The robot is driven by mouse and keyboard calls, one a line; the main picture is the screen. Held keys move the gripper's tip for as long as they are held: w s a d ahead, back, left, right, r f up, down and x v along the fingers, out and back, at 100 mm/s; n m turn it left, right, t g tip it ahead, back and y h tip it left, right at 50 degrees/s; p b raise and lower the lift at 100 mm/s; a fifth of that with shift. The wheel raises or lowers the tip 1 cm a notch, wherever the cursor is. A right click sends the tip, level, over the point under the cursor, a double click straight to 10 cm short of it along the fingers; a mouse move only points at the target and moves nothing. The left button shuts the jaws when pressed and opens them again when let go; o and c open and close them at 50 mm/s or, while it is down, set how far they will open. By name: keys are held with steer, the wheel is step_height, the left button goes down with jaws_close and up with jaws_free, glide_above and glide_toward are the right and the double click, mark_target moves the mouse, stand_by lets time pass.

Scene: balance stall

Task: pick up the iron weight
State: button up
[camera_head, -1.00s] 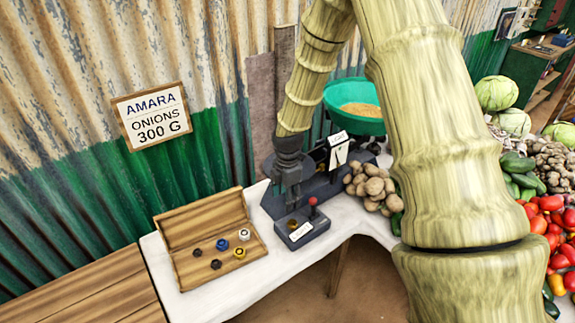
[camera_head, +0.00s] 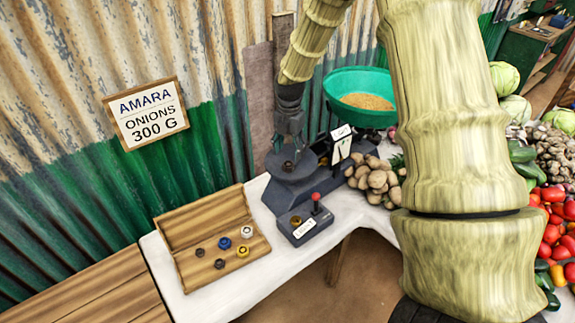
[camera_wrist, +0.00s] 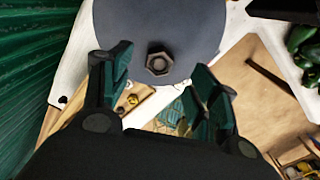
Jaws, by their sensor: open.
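A dark hexagonal iron weight (camera_head: 288,165) with a round hollow in its top sits on the grey round plate (camera_head: 305,172) of the scale. In the wrist view the weight (camera_wrist: 158,63) lies on the plate (camera_wrist: 200,25), ahead of and between my two fingers. My gripper (camera_head: 290,138) is above the plate, apart from the weight. Its green-padded fingers (camera_wrist: 162,75) are open with nothing between them. An open wooden case (camera_head: 195,275) at the left holds two more dark weights (camera_head: 220,264), a blue one, a yellow one and a pale-topped one.
A green pan (camera_head: 338,82) of grain is on the scale's far side. A small box with a red-knobbed lever (camera_head: 308,228) stands in front. Potatoes (camera_head: 375,182) lie close on the right. A corrugated wall is behind. White cloth (camera_head: 215,300) in front of the case is clear.

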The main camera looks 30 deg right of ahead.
mark_target(289, 164)
steer(key=shift+s+a+f+p, duration=0.15)
steer(key=shift+s+f+p, duration=0.1)
steer(key=shift+f+p, duration=0.35)
steer(key=shift+a+f+p, duration=0.1)
steer(key=shift+f+p, duration=0.85)
steer(key=shift+f, duration=1.15)
steer(key=c, duration=1.3)
